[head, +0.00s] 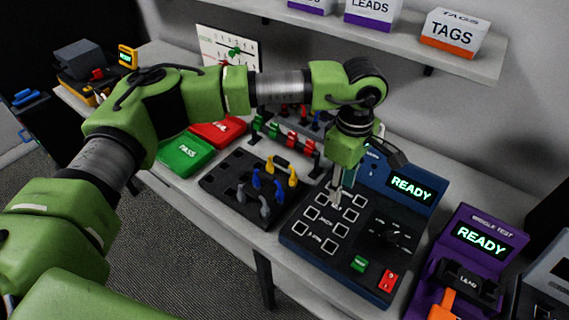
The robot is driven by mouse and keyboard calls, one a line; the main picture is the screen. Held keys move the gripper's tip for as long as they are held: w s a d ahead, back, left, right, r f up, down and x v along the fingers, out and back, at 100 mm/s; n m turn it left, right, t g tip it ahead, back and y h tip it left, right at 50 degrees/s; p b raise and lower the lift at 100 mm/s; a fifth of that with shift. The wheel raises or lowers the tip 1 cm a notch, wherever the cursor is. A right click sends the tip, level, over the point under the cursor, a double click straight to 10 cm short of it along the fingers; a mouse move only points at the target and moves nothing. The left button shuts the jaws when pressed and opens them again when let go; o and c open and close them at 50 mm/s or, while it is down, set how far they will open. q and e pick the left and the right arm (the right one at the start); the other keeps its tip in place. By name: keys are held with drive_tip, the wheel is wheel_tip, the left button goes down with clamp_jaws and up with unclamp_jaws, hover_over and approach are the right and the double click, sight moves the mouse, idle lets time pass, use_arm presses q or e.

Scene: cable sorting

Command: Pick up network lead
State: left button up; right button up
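A black rack (219,187) on the bench holds looped leads: a yellow lead (285,167), a blue lead (262,182) and grey leads. I cannot tell from the picture which lead is the network lead. My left gripper (340,196) points down over the button panel of the blue tester (313,258), right of the rack and apart from the leads. Its fingertips are small and partly hidden by the gripper body, so I cannot tell whether they are open or shut. No lead shows clearly in them. My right gripper is out of view.
A green PASS tray (186,155) and a red tray (218,132) lie left of the rack. A stand with red and green clips (293,140) is behind. A purple tester (463,255) stands at the right. A shelf (390,44) with label boxes overhangs the back.

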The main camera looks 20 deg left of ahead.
sight(282, 160)
use_arm(q)
drive_tip(key=w+a+r+t+y, duration=0.2)
drive_tip(key=w+a+r+y, duration=0.3)
drive_tip(key=a, duration=0.6)
drive_tip(key=shift+n, duration=0.4)
drive_tip(key=x, duration=0.2)
drive_tip(key=p+x, duration=0.1)
drive_tip(key=x, duration=0.2)
drive_tip(key=w+p+x, duration=0.1)
drive_tip(key=x, duration=0.1)
drive_tip(key=shift+w+a, duration=0.15)
drive_tip(key=shift+a, duration=0.2)
drive_tip(key=shift+a+f+p, duration=0.1)
drive_tip(key=shift+f+p, duration=0.1)
drive_tip(key=shift+p, duration=0.1)
drive_tip(key=p+x, duration=0.3)
drive_tip(key=x, duration=0.1)
drive_tip(key=shift+a+f, duration=0.1)
drive_tip(key=shift+f, duration=0.15)
drive_tip(key=shift+a+f, duration=0.1)
drive_tip(key=shift+f, duration=0.3)
clamp_jaws()
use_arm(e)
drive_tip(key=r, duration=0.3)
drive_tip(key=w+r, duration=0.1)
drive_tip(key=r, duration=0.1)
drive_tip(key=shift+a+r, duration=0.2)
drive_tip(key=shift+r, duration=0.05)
